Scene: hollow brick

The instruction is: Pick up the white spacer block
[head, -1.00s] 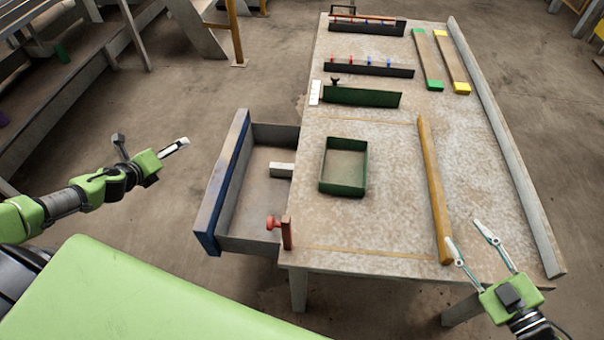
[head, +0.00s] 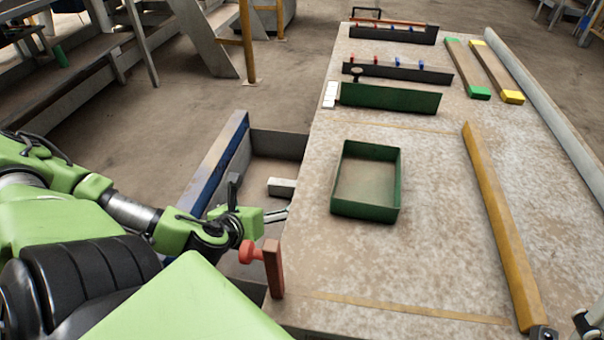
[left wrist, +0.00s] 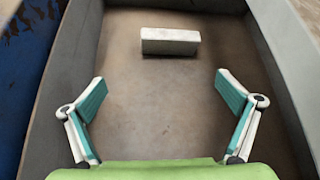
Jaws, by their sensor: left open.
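The white spacer block (head: 281,187) lies in the open drawer (head: 279,145), close to the drawer's side by the table. In the left wrist view the block (left wrist: 170,41) lies crosswise on the drawer floor, ahead of the fingers and apart from them. My left gripper (head: 278,214) is over the drawer, on the near side of the block. In the left wrist view the left gripper (left wrist: 160,78) is open and empty, its two teal-padded fingers wide apart. Only a small part of my right gripper shows at the bottom right corner of the head view.
The drawer walls surround the block; its blue front (head: 215,165) is at the left. A red knob on a brown post (head: 272,267) stands at the table's near left corner. A green tray (head: 366,208), a yellow bar (head: 498,225) and a green bracket (head: 390,98) are on the table (head: 430,265).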

